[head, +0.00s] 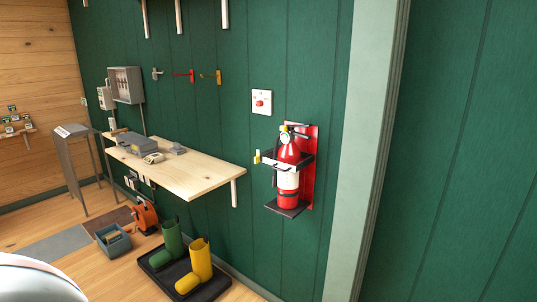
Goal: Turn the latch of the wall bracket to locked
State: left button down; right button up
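The wall bracket (311,190) is a red back plate on the green wall, right of centre, with a dark band around the middle and a dark shelf (287,208) at the bottom. A red fire extinguisher (289,153) with a white label stands upright in it. A small yellow piece (257,157) at the left front end of the band looks like the latch; it is too small to tell its position. Neither of my grippers is in view.
A wooden wall shelf (205,178) with grey boxes juts out left of the bracket. Green boot (172,240) and yellow boot (200,262) stand on a black tray on the floor below. A pale door frame (365,150) rises right of the bracket.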

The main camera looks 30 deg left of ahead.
aim_at(257, 159)
jog(key=u, duration=1.05)
